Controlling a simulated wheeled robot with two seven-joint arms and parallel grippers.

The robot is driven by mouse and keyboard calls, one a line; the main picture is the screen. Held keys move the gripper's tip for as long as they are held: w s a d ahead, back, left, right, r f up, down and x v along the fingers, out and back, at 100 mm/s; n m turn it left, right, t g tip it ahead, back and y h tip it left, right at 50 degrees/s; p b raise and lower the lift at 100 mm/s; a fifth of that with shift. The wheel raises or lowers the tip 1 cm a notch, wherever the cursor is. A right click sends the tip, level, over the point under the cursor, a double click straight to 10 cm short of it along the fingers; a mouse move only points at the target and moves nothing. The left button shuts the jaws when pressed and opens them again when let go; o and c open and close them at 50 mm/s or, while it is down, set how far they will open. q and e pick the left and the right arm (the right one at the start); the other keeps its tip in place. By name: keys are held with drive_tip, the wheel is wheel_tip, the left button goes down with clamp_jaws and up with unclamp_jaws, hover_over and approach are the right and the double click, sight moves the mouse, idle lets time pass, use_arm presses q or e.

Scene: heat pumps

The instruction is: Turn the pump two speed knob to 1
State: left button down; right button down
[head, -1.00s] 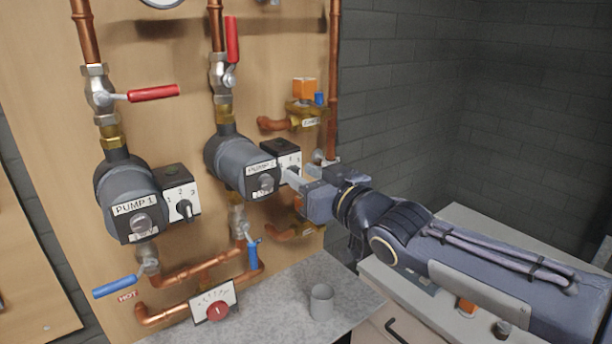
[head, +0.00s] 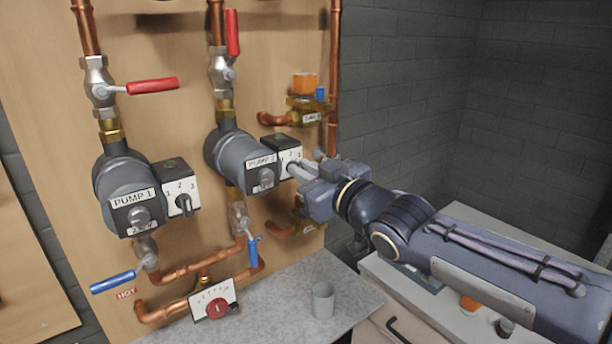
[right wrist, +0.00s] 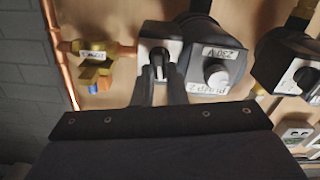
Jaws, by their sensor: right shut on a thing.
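Pump two (head: 232,157) is a grey cylinder on the board, with a label on its front. Its speed switch box (head: 283,146) has a white face with printed numbers at the pump's right side. My right gripper (head: 297,169) reaches this face from the right. The dark speed knob (right wrist: 159,60) sits between its two fingers in the right wrist view, and the gripper is shut on it. The fingers hide most of the knob in the head view. I cannot tell which number it points to. My left gripper is not in view.
Pump one (head: 128,190), with its own knob (head: 184,204), is to the left. Red valve levers (head: 153,86), copper pipes and an orange-capped valve (head: 305,84) surround the pumps.

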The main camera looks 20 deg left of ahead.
drive_tip(key=shift+s+a+f+n+b, duration=0.1)
drive_tip(key=shift+n+b, duration=0.45)
drive_tip(key=shift+n, duration=1.15)
drive_tip(key=shift+s+a+f+n+b, duration=0.1)
drive_tip(key=shift+n+b, duration=0.45)
drive_tip(key=shift+n, duration=1.15)
drive_tip(key=c, duration=1.5)
unclamp_jaws()
drive_tip(key=shift+d, duration=0.1)
drive_tip(key=shift+o, duration=0.2)
drive_tip(key=p+v, duration=0.1)
drive_tip(key=v, duration=0.6)
drive_tip(key=shift+s+d+p, duration=0.3)
